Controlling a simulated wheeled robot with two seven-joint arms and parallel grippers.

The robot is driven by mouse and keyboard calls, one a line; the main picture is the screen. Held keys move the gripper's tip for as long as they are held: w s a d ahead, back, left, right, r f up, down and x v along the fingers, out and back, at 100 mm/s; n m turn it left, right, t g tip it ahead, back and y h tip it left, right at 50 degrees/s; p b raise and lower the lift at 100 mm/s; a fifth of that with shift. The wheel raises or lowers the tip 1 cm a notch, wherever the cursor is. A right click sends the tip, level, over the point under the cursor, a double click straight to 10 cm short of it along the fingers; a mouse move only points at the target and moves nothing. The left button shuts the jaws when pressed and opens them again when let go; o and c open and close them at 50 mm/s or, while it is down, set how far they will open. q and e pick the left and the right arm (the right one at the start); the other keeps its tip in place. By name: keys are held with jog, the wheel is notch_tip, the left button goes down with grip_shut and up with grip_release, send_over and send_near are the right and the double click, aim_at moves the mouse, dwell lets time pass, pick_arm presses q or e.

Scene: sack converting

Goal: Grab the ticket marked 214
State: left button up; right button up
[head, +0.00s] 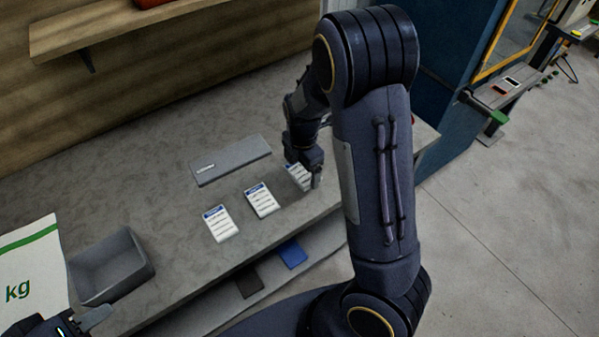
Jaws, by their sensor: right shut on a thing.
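Three white tickets with blue top bands lie in a row on the grey counter (165,215): a left ticket (221,224), a middle ticket (262,201) and a right ticket (297,174). Their printing is too small to read, so I cannot tell which is marked 214. My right gripper (311,178) reaches down at the right end of the row and is shut on the right ticket, partly covering it. My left gripper (82,322) is at the bottom left corner, partly cut off by the frame, and its jaw opening is not clear.
A long grey bar (230,160) lies behind the tickets. A grey open bin (110,267) and a white sack marked kg (32,270) stand at the left. Dark and blue items (292,254) lie on a lower shelf. A wooden shelf (110,32) hangs above.

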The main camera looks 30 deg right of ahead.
jog(key=s+r, duration=0.2)
jog(key=r, duration=0.1)
jog(key=s+r, duration=0.1)
jog(key=s, duration=0.1)
jog(key=shift+a+r, duration=0.2)
jog(key=shift+a, duration=0.1)
jog(key=s+r, duration=0.3)
jog(key=s, duration=0.5)
jog(key=shift+a+r, duration=0.15)
jog(key=shift+a, duration=0.25)
